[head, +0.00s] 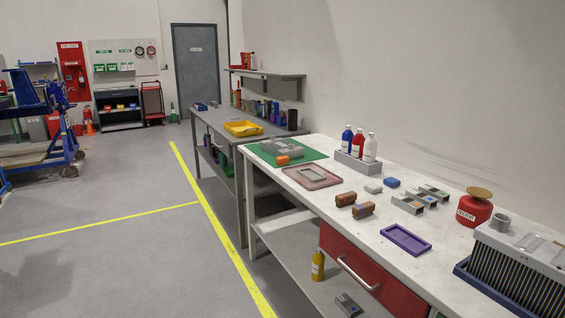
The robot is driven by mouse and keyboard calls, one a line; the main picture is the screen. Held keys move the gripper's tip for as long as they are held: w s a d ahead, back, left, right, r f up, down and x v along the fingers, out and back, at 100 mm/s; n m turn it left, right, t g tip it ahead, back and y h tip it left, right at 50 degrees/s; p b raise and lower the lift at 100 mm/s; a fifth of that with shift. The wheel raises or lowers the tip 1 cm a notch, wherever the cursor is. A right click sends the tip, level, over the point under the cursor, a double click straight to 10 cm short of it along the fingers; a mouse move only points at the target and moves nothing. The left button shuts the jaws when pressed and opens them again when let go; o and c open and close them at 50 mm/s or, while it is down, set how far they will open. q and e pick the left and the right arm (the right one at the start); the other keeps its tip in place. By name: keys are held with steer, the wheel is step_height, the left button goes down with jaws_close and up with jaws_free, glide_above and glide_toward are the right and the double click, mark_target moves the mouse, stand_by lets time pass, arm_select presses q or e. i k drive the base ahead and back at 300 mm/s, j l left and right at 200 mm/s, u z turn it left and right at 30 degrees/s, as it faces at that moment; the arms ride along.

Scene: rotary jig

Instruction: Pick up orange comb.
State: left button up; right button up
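A small orange object (282,160) lies on the green mat (309,155) at the far end of the white workbench. It is too small to tell for sure that it is the orange comb. A grey part (283,147) lies just behind it on the mat. Neither of my grippers shows in the head view.
The white workbench (435,262) also holds a pink-grey tray (312,177), brown blocks (363,210), a purple tray (405,240), a bottle rack (356,164), a red can (474,208) and a finned radiator (515,277). Open floor (120,260) lies left.

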mark_target(281, 161)
steer(key=u, duration=0.7)
steer(key=i+u, duration=0.15)
steer(key=i, duration=3.25)
steer(key=i+z, duration=0.1)
steer(key=i, duration=0.4)
steer(key=i+j+z, duration=0.15)
steer(key=i, duration=0.4)
steer(key=z, duration=2.6)
